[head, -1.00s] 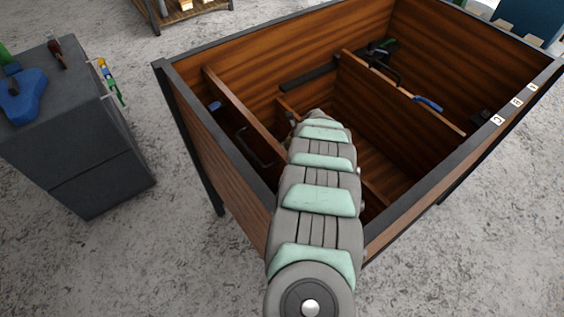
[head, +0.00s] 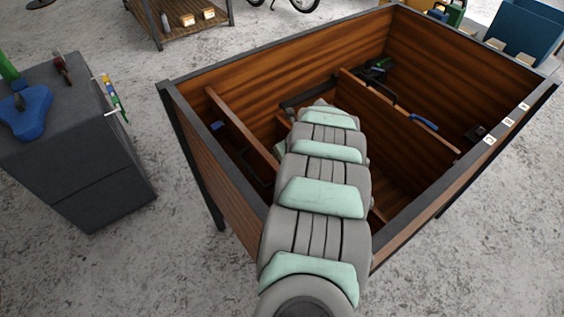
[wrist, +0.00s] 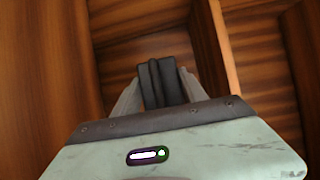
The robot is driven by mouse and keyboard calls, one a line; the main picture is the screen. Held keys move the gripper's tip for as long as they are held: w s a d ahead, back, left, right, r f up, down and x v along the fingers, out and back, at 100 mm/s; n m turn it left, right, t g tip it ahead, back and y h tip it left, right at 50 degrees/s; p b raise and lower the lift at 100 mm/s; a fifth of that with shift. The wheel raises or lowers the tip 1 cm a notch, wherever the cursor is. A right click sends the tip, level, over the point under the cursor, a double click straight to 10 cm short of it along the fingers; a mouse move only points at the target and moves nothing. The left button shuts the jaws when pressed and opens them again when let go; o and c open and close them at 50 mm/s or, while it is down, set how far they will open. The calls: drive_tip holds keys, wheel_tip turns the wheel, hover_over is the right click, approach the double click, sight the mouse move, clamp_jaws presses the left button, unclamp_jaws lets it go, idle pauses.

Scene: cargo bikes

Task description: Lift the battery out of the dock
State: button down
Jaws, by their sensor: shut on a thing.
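In the wrist view my gripper (wrist: 161,78) has its two grey fingers closed around a dark block (wrist: 153,86) with a ridge down its middle. The block may be the battery, but its lower part is not visible and I cannot tell for sure. No separate dock can be made out. In the head view my arm reaches down into a wooden box (head: 290,52) with compartments, and hides my gripper and what it holds. A dark bar (head: 300,100) lies beside the arm's far end, near the back wall.
Wooden dividers (head: 240,128) stand close to my arm. The right compartment holds a blue-handled thing (head: 424,122) and a green and black thing (head: 377,67). Labels (head: 508,121) mark the right rim. A grey cabinet (head: 85,150) stands left, a shelf (head: 185,25) behind.

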wheel_tip(320, 180, up, 11)
drive_tip(key=p, duration=0.7)
drive_tip(key=shift+w+p, duration=0.1)
drive_tip(key=shift+p, duration=0.2)
wheel_tip(320, 180, down, 18)
drive_tip(key=b, duration=0.6)
drive_tip(key=shift+r, duration=0.15)
drive_tip(key=shift+r+p, duration=2.15)
drive_tip(key=shift+r, duration=1.9)
drive_tip(key=shift+r, duration=0.1)
